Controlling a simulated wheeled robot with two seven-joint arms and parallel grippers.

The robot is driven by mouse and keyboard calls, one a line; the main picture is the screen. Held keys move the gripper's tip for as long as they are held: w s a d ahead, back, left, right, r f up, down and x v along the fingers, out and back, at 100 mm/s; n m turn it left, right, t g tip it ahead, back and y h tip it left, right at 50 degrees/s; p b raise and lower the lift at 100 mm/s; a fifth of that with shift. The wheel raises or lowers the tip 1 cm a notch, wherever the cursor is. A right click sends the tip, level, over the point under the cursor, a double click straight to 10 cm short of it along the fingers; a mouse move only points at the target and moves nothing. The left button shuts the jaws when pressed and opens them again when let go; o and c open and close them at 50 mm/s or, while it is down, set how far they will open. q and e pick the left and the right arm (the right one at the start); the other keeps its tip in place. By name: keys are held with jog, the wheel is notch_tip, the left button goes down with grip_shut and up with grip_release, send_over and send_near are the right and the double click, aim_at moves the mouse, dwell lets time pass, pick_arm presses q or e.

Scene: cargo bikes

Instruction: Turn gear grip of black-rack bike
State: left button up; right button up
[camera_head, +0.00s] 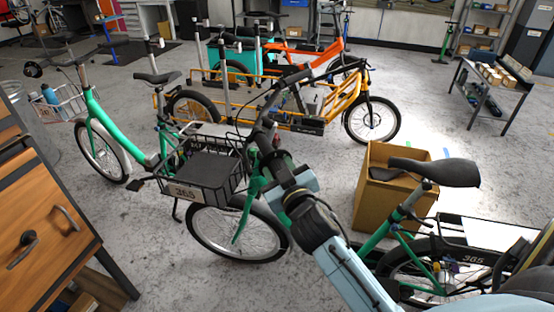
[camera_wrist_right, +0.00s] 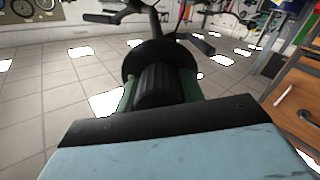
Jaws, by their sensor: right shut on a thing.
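The green bike with the black front rack (camera_head: 203,182), marked 365, stands left of centre. Its dark handlebar (camera_head: 287,82) rises above the rack. My right gripper (camera_head: 277,163) reaches in from the lower right and is shut at the near end of this handlebar. In the right wrist view, the black ribbed gear grip (camera_wrist_right: 158,85) lies between the two fingers, with a wider dark round part behind it. In the head view the gripper mostly hides the grip. My left gripper is not in view.
A cardboard box (camera_head: 365,215) and another green bike's black saddle (camera_head: 433,171) are to the right of my arm. A wooden drawer cabinet (camera_head: 45,215) is at the left. A yellow cargo bike (camera_head: 343,98) stands behind. Floor is clear at the lower middle.

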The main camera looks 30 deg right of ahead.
jog(key=shift+n+p, duration=0.7)
jog(key=shift+n, duration=0.8)
jog(key=o, duration=1)
jog(key=shift+s+a+b, duration=0.2)
jog(key=shift+s+a, duration=0.25)
jog(key=shift+s, duration=1.75)
jog(key=shift+s+a+b, duration=0.25)
jog(key=shift+s+a, duration=0.15)
jog(key=shift+s, duration=1.75)
jog(key=shift+s+a+b, duration=0.2)
jog(key=shift+s+a, duration=0.25)
jog(key=shift+s, duration=1.75)
